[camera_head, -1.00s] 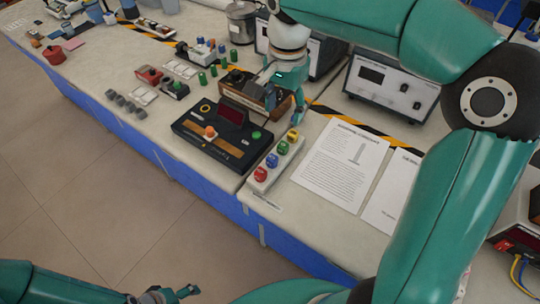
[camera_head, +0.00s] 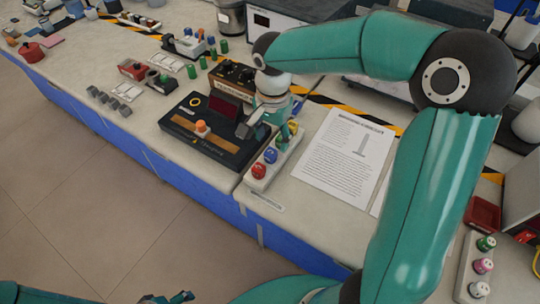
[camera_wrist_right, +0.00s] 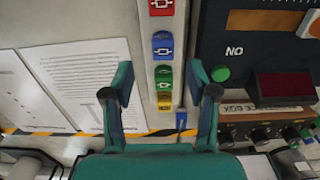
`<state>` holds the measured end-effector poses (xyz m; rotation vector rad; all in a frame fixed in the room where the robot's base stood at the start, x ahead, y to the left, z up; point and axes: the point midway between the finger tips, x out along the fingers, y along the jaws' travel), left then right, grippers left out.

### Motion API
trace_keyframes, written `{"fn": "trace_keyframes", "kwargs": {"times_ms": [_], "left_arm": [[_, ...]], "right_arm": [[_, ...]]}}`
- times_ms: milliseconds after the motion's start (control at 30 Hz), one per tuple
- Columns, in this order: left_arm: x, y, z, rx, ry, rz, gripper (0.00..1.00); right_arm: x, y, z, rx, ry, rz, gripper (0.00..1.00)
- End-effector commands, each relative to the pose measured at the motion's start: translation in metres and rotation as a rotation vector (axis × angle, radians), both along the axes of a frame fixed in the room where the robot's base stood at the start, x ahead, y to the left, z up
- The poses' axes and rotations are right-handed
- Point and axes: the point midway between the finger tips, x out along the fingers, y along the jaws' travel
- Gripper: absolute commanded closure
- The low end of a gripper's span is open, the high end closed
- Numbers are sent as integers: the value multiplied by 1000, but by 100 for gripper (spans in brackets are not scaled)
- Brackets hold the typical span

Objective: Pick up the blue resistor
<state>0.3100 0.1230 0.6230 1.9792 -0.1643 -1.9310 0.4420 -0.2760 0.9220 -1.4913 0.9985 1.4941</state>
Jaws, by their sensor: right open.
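The blue resistor (camera_head: 270,155) sits in a white strip (camera_head: 250,185) between the red resistor (camera_head: 258,170) and the green one (camera_head: 282,141). In the right wrist view the blue resistor (camera_wrist_right: 162,45) is a blue block with a white symbol, just beyond the fingertips. My right gripper (camera_head: 264,131) is open and empty above the strip. In its wrist view the fingers (camera_wrist_right: 164,82) straddle the line of the strip, level with the green resistor (camera_wrist_right: 164,77). The yellow resistor (camera_head: 293,126) is at the far end. My left gripper (camera_head: 178,298) is cut off at the bottom edge.
A black test box (camera_head: 215,140) with an orange knob stands close left of the strip. Printed sheets (camera_head: 345,155) lie flat to the right. A brown-fronted box (camera_head: 232,76) stands behind. Another strip with coloured pieces (camera_head: 468,268) is at the lower right.

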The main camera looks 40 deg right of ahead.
Motion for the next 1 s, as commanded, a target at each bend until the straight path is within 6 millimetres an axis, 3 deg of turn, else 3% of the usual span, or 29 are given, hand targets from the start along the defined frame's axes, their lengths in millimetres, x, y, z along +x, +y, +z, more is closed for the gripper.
{"fn": "trace_keyframes", "kwargs": {"times_ms": [267, 600, 867, 1000], "left_arm": [[0, 0, 1, 0, 0, 0, 22], [0, 0, 4, 0, 0, 0, 22], [0, 0, 4, 0, 0, 0, 22], [0, 0, 4, 0, 0, 0, 22]], "right_arm": [[0, 0, -19, 1, 1, -1, 42], [3, 2, -62, 1, 3, -1, 42], [4, 2, -65, 0, -1, -2, 42], [4, 2, -65, 0, -1, -2, 62]]}}
